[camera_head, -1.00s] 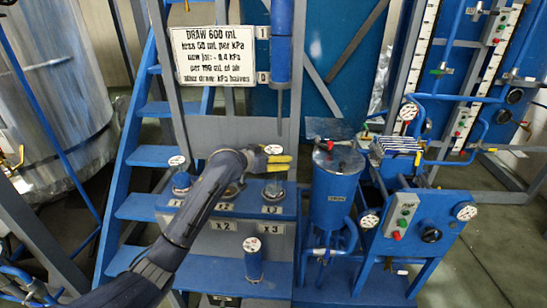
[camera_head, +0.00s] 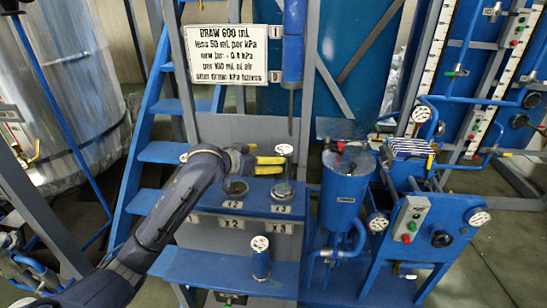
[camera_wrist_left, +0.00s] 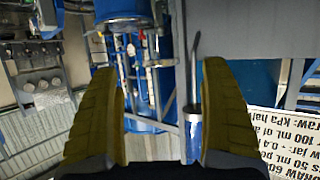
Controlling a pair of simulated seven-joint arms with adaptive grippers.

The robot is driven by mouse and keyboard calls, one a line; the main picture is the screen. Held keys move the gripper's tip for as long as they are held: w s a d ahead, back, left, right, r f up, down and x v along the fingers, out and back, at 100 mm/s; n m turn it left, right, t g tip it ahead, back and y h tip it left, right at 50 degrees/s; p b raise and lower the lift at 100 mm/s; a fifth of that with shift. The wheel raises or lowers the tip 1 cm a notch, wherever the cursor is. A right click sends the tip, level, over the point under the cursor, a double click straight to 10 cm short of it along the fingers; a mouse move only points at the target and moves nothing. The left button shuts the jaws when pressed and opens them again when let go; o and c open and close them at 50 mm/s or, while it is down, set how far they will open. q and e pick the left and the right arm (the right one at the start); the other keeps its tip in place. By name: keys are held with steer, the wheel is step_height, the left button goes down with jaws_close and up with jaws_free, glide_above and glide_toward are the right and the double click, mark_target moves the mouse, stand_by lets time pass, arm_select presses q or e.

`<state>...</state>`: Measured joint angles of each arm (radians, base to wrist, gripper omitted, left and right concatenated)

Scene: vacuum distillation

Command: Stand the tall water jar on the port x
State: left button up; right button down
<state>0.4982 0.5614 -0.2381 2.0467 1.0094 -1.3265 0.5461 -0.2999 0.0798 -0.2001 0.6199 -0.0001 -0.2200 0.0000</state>
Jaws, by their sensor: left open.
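A blue jar (camera_head: 261,263) with a round white dial on top stands upright on the lower blue step in the head view. Another jar (camera_head: 283,188) stands on the upper step at the right port, partly behind my fingers, with a dial (camera_head: 284,150) above it. I cannot tell which is the tall water jar. An empty-looking round port (camera_head: 235,188) lies left of it. My left gripper (camera_head: 269,166) is above the upper step, its yellow fingers pointing right. In the left wrist view it (camera_wrist_left: 162,115) is open, with nothing gripped between the fingers. My right gripper is not in view.
Port labels (camera_head: 232,222) mark the step front. A blue vertical cylinder with a rod (camera_head: 294,45) hangs above. A blue tank (camera_head: 343,192) and a gauge panel (camera_head: 411,218) stand close on the right. A white sign (camera_head: 235,54) is behind. My left arm hides the upper step's left end.

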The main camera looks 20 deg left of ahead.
arm_select(q)
steer(key=shift+v, duration=1)
steer(key=shift+f, duration=0.1)
